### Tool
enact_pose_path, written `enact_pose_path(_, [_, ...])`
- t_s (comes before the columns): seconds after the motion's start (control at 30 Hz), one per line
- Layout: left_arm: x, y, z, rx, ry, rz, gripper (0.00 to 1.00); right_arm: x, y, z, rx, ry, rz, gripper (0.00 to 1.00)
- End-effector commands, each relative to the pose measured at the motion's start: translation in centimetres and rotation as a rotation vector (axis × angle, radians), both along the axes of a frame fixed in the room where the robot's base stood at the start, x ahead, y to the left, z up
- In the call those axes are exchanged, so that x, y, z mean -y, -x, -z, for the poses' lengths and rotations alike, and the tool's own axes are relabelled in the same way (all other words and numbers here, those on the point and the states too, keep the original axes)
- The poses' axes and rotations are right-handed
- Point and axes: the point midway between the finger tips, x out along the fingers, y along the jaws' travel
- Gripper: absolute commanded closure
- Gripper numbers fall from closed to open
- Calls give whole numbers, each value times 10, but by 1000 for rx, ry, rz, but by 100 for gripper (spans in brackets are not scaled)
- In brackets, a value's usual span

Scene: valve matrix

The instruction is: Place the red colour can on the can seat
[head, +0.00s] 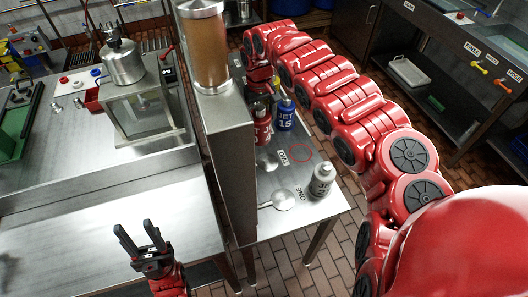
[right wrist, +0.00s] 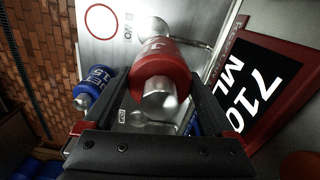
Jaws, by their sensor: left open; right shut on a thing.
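The red can (head: 263,128) is between the fingers of my right gripper (head: 262,98), over the narrow steel side table. In the right wrist view the red can (right wrist: 165,62) sits between the two black fingers, its silver end toward the camera. My right gripper is shut on it. Whether the can touches the table cannot be told. A red ring (head: 300,142) is marked on the table to the right of the can; it also shows in the right wrist view (right wrist: 101,36). My left gripper (head: 137,228) is open and empty above the front-left bench.
A blue can (head: 285,115) stands close beside the red can, and a grey can (head: 322,180) stands nearer the table's front. Two round silver plates (head: 267,161) (head: 283,201) are on the table. A tall steel dispenser (head: 230,150) borders the table's left side.

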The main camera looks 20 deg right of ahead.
Motion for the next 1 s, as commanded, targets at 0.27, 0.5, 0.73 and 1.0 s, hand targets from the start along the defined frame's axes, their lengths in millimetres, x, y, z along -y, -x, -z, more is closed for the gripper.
enact_pose_path(0.27, [0, 0, -46, 0, 0, 0, 50, 15, 15, 15, -5, 2, -97, 83])
enact_pose_path(0.5, [0, 0, -57, 0, 0, 0, 50, 20, 22, 34, -5, -3, -133, 83])
enact_pose_path(0.73, [0, 0, -69, 0, 0, 0, 50, 18, 22, 70, -3, -5, -134, 83])
enact_pose_path(1.0, [0, 0, -73, 0, 0, 0, 50, 20, 21, 93, 0, -4, -133, 83])
